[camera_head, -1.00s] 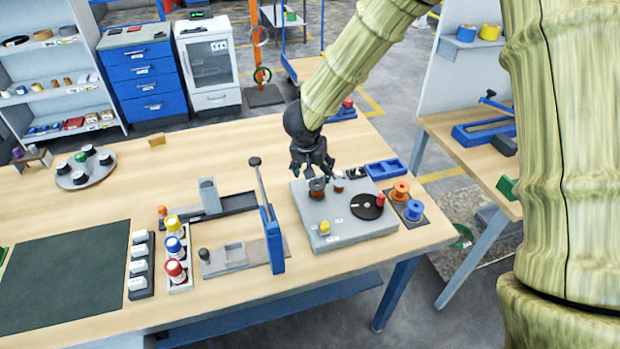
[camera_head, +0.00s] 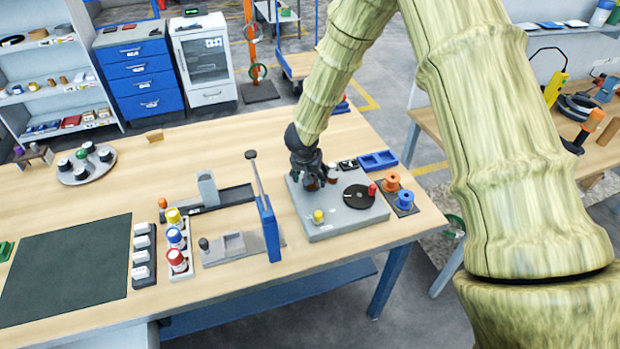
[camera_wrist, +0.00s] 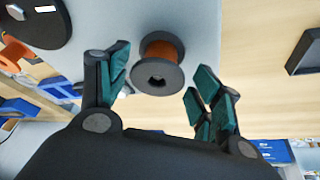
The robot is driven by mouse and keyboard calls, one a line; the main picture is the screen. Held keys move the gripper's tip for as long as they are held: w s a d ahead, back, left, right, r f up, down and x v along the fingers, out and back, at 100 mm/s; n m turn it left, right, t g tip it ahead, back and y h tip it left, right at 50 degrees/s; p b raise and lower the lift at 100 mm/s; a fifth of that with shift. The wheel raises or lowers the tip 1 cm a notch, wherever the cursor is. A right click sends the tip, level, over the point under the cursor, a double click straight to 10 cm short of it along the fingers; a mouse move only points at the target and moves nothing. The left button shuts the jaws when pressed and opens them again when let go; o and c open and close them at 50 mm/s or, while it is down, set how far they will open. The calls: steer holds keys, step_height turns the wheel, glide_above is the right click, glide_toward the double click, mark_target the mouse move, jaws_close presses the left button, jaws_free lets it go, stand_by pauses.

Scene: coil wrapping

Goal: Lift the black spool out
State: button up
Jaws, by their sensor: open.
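In the wrist view the black spool (camera_wrist: 150,78) has dark round flanges and an orange-brown winding between them. It stands at the edge of the grey machine plate. My gripper (camera_wrist: 160,88) is open, with one green-padded finger on each side of the spool. A gap shows between each finger and the spool. In the head view my gripper (camera_head: 309,180) is low over the back left of the grey machine (camera_head: 335,220) and mostly hides the spool.
The machine carries a black disc (camera_head: 356,198), a red knob (camera_head: 372,189) and a yellow knob (camera_head: 318,216). An orange spool (camera_head: 391,181) and a blue spool (camera_head: 404,200) stand to its right. A blue tray (camera_head: 378,161) lies behind. An upright blue lever stand (camera_head: 269,230) is at the left.

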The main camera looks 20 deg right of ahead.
steer(key=shift+s+d+r, duration=0.1)
steer(key=shift+s+r, duration=0.05)
steer(key=shift+s, duration=0.55)
steer(key=shift+w+f, duration=0.5)
steer(key=shift+w, duration=0.05)
steer(key=shift+c, duration=0.6)
steer(key=shift+w+f, duration=0.1)
steer(key=shift+w, duration=0.05)
steer(key=c, duration=0.4)
steer(key=shift+s+r, duration=0.3)
steer(key=shift+s, duration=0.05)
steer(key=c, duration=0.6)
steer(key=shift+f, duration=0.1)
steer(key=shift+w, duration=0.15)
step_height(320, 180, up, 10)
steer(key=shift+r+b, duration=0.1)
steer(key=shift+b, duration=0.6)
